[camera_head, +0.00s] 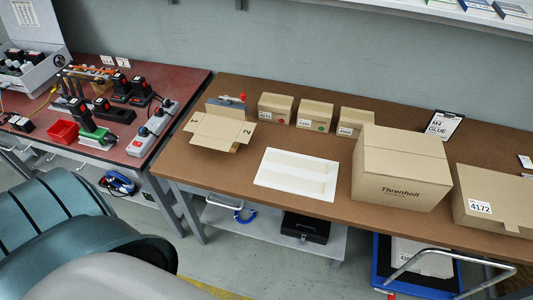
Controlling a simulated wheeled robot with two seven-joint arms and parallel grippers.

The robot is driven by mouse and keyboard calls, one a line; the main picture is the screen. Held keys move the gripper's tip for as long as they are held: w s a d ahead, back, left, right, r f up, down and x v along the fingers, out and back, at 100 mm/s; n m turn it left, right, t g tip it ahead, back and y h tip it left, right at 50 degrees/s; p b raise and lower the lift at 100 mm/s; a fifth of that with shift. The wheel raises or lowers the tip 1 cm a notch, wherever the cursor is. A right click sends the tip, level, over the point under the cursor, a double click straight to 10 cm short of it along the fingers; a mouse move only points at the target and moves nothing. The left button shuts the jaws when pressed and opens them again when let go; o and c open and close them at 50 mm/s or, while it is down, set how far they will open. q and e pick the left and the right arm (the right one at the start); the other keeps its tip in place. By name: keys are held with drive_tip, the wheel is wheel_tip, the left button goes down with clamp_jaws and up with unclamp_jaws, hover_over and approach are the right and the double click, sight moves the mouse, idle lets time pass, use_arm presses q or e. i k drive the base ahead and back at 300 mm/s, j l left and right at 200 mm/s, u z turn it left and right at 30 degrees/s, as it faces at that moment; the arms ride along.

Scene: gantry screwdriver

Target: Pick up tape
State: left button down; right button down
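A small tool with blue and red parts (233,99), possibly a tape dispenser, sits on the brown table behind the open box. It is partly hidden by the box flaps and too small to identify surely. A blue ring-shaped item (245,215) lies on the shelf below the table. I cannot tell whether it is tape. Neither of my grippers is in view.
An open carton (219,128) stands at the table's left, beside a white sheet (295,174). Three small boxes (314,115) stand behind. A large closed carton (400,168) and another carton (493,203) fill the right.

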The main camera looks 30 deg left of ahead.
sight(281, 178)
drive_tip(key=u, duration=0.75)
